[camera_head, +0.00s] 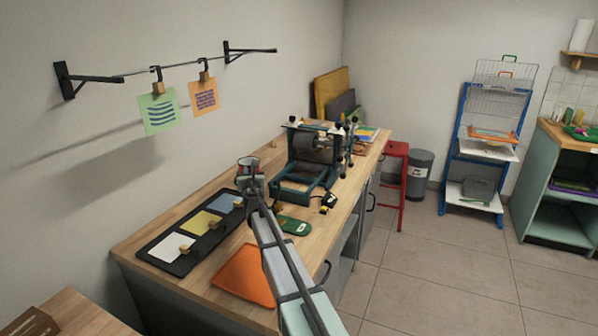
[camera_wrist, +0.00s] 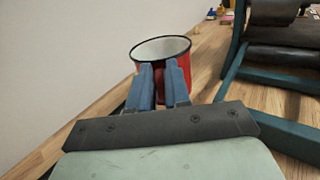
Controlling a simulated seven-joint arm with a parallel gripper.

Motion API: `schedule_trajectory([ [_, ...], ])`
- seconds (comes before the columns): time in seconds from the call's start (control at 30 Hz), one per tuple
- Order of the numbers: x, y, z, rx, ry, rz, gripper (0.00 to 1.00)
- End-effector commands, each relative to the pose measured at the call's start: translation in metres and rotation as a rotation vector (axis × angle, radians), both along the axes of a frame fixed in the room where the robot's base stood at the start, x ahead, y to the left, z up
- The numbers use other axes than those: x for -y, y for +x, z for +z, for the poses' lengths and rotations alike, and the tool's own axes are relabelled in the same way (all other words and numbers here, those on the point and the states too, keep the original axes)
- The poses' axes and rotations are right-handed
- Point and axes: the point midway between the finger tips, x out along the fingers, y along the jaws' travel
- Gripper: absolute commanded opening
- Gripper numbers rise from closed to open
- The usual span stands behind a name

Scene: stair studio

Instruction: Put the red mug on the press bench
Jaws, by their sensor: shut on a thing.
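My gripper (camera_head: 249,182) is at the far end of my arm, over the back part of the press bench (camera_head: 364,153), left of the press. In the wrist view my gripper (camera_wrist: 164,82) has its two blue fingers close together on the near side of the red mug (camera_wrist: 205,62). It is shut on the mug, which is upright with its white inside showing. The mug also shows small in the head view (camera_head: 246,163), partly hidden by the gripper. Its base is hidden, so I cannot tell whether it touches the bench top.
The teal press (camera_head: 290,190) stands close to the right. A black tray with coloured cards (camera_head: 168,248), a green object (camera_head: 294,226) and an orange sheet (camera_head: 245,274) lie nearer. The wall is behind the mug. A red stool (camera_head: 404,178) stands past the bench.

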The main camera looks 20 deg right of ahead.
Motion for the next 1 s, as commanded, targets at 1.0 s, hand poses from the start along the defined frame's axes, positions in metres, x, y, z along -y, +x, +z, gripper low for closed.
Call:
schedule_trajectory([
  [1.0, 0.041, 0.039, -0.038, -0.001, -0.002, -0.238, 0.0],
])
